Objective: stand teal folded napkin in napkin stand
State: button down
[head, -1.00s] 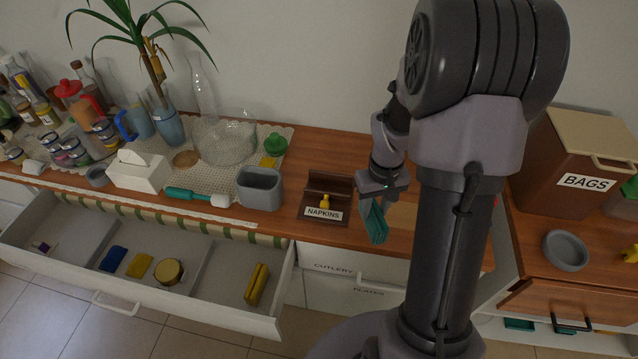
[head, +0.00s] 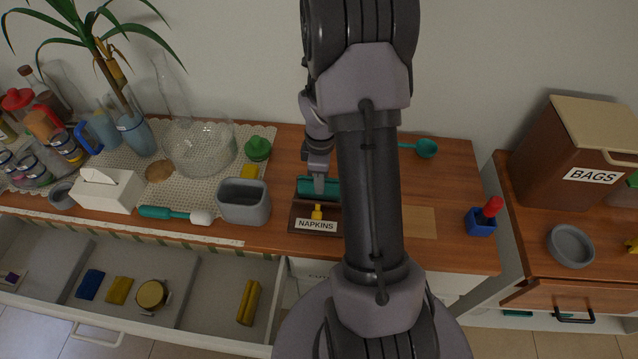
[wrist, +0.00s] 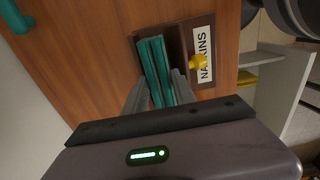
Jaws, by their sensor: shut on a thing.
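The teal folded napkin (wrist: 153,66) is between the fingers of my gripper (wrist: 158,92), which is shut on it. In the head view the napkin (head: 305,187) shows beside my gripper (head: 319,188), at the back part of the brown napkin stand (head: 300,222). In the wrist view the napkin lies along the slot side of the stand (wrist: 174,45), next to its divider. I cannot tell whether it rests on the stand's floor. A yellow knob-like figure (head: 317,211) sits at the stand's front above the NAPKINS label (head: 317,225).
A grey bin (head: 243,203) stands just left of the stand. My arm hides some counter to the right, where a tan mat (head: 420,222), teal ladle (head: 425,148) and blue holder (head: 480,223) lie. The drawer (head: 205,292) below is open.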

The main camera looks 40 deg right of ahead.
jog(key=shift+f, duration=0.3)
jog(key=shift+f, duration=0.15)
jog(key=c, duration=1)
grip_release()
jog(key=shift+w, duration=0.1)
